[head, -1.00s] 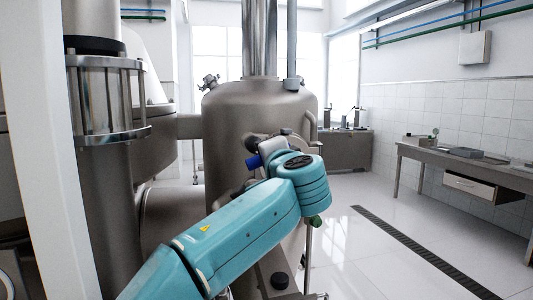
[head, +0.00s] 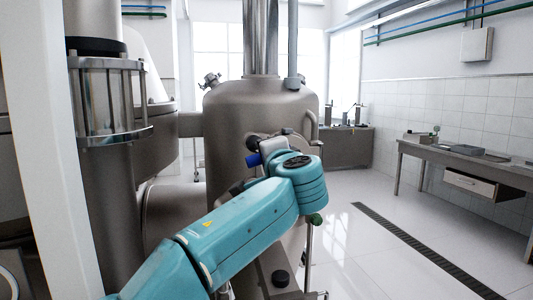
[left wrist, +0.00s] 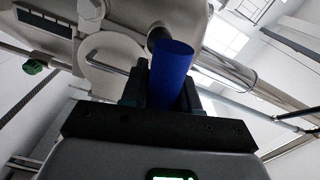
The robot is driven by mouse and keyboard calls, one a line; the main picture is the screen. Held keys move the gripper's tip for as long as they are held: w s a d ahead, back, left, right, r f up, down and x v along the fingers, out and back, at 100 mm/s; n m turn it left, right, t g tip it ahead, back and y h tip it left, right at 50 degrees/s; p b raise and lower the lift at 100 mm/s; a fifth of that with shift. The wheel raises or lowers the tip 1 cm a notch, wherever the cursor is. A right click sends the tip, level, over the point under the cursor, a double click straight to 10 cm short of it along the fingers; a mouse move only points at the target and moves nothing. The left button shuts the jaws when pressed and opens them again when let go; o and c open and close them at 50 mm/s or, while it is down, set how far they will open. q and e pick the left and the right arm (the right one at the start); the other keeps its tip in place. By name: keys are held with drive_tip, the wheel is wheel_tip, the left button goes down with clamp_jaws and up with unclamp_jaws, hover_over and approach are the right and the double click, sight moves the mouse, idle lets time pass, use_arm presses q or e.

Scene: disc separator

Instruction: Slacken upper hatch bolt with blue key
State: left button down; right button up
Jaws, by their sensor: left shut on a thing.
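The blue key (left wrist: 172,72) stands between the dark fingers of my left gripper (left wrist: 162,92) in the left wrist view. The gripper is shut on it. A dark round part (left wrist: 157,37) shows right behind the key's far end; I cannot tell whether they touch. In the head view the blue end of the key (head: 253,160) shows beside my teal left wrist, in front of the metal separator vessel (head: 255,115). My arm hides much of the hatch area, and I cannot make out the upper hatch bolt clearly. My right gripper is not in view.
A green knob (head: 315,219) is just below my left wrist. A curved handle (head: 311,127) is on the vessel's right side. A grey bench (head: 450,155) stands along the right wall. The tiled floor (head: 345,240) at right is open, with a drain channel.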

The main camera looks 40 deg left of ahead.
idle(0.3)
use_arm(q)
drive_tip(key=n+b, duration=0.3)
drive_tip(key=shift+s+f+n, duration=0.1)
drive_tip(key=shift+f+n, duration=0.2)
drive_tip(key=shift+r+n+b, duration=0.15)
drive_tip(key=shift+n+b, duration=0.3)
drive_tip(key=shift+n, duration=0.55)
drive_tip(key=shift+r+n, duration=0.15)
drive_tip(key=shift+n, duration=0.35)
drive_tip(key=shift+r, duration=0.15)
drive_tip(key=n, duration=0.1)
drive_tip(key=n+b, duration=0.1)
drive_tip(key=shift+s+f+n, duration=0.1)
drive_tip(key=shift+f+n, duration=0.1)
drive_tip(key=shift+n, duration=0.1)
drive_tip(key=shift+d+n+b, duration=0.1)
drive_tip(key=shift+n+b, duration=0.45)
drive_tip(key=shift+n, duration=0.55)
drive_tip(key=shift+r+n, duration=0.1)
drive_tip(key=shift+n, duration=0.7)
drive_tip(key=shift+r+n, duration=0.15)
drive_tip(key=shift+n, duration=0.25)
